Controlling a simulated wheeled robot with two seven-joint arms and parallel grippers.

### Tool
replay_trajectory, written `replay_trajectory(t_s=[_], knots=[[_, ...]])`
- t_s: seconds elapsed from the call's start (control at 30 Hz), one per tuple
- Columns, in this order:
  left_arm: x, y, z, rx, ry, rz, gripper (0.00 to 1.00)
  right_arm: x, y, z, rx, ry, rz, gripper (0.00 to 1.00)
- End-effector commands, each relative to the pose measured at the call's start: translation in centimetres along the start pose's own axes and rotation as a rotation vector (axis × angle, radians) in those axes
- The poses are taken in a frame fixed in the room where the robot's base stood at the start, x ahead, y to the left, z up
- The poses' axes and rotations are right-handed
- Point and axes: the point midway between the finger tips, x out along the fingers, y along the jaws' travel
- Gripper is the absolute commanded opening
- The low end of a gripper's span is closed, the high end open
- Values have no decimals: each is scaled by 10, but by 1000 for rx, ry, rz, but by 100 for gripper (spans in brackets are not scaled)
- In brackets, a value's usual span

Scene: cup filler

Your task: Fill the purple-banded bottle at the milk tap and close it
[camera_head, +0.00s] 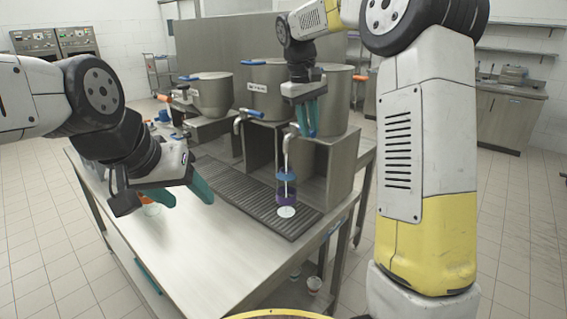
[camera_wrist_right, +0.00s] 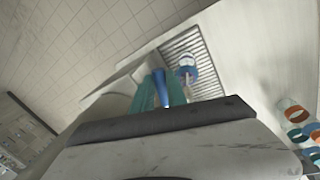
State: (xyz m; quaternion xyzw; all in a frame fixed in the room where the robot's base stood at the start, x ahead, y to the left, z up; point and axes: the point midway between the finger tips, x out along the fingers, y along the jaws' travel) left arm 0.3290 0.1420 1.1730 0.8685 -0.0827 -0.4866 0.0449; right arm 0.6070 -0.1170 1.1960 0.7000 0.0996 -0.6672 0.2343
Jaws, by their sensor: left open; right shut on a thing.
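The bottle (camera_head: 286,198) with a purple band and a blue ring at its top stands upright on the drip grate, under the spout of the right-hand tap (camera_head: 287,146). A thin pale stream seems to run from the spout into it, and its bottom looks white. It also shows in the right wrist view (camera_wrist_right: 187,66). My right gripper (camera_head: 307,122) is above the tap, shut on a blue tap handle (camera_wrist_right: 162,88). My left gripper (camera_head: 190,201) is open and empty above the table's left part. I cannot make out the bottle's lid.
Steel pots (camera_head: 212,96) stand on raised stands behind the ribbed drip grate (camera_head: 238,190). A cup with an orange band (camera_head: 152,209) is partly hidden by my left gripper. Several banded vessels (camera_wrist_right: 291,112) show at the right wrist view's edge. The table's front (camera_head: 215,255) is clear.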

Motion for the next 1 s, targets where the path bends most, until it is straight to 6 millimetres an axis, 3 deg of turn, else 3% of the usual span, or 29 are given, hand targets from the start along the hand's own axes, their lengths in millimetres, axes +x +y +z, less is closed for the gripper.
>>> replay_trajectory(t_s=[0.27, 0.67, 1.0], knots=[[0, 0, 0, 0, 0, 0, 58, -2, -3, -1, 32, -4, 0, 0], [0, 0, 0, 0, 0, 0, 58, -6, -22, -6, 282, -51, 0, 0], [0, 0, 0, 0, 0, 0, 58, -6, -23, -6, 299, -54, 0, 0]])
